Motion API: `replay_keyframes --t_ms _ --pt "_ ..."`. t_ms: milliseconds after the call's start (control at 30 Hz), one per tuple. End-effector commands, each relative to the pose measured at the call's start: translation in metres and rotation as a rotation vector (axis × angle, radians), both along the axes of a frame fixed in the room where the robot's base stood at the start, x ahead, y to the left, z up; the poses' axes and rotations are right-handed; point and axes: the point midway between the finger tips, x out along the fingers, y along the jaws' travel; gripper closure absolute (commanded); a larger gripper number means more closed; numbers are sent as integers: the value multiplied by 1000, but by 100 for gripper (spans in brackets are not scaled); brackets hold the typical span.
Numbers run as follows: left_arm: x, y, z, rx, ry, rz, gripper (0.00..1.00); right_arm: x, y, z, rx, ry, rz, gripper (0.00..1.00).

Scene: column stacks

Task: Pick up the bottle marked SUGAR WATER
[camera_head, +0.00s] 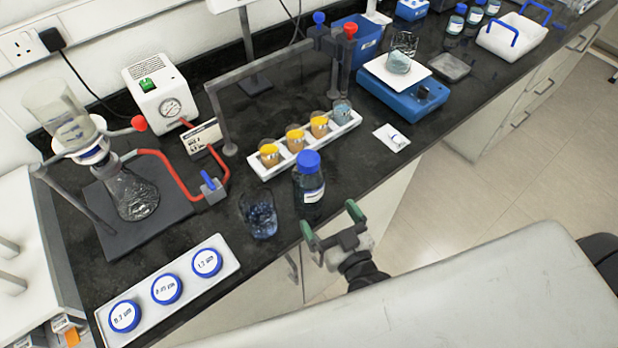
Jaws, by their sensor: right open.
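A dark clear bottle with a blue cap (309,187) stands upright near the front edge of the black bench. It has a small white label whose words are too small to read. Three similar blue-capped bottles (455,24) stand at the back right, their labels also unreadable. I cannot tell which bottle is marked SUGAR WATER. My right gripper (331,220) is open and empty, just in front of the near bottle and past the bench edge. Its green-tipped fingers are apart and do not visibly hold anything. My left gripper is not in view.
A glass with dark blue contents (259,217) stands left of the near bottle. A white rack (346,127) of orange-topped cups is behind it. A tray of round discs (137,318) lies front left. A blue scale (405,92) stands farther right. Filtration glassware (132,192) stands left.

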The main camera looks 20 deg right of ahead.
Motion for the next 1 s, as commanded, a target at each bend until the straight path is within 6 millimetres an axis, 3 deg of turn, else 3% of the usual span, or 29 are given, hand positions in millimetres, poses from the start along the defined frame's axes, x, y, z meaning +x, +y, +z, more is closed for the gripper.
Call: replay_keyframes --t_ms 200,433,700,1000 --pt "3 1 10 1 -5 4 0 35 5 3 0 -1 0 0" --pt "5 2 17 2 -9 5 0 53 8 5 0 0 1 0" --pt "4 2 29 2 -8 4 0 91 12 8 0 0 2 0" --pt "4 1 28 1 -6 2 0 95 13 6 0 1 2 0"
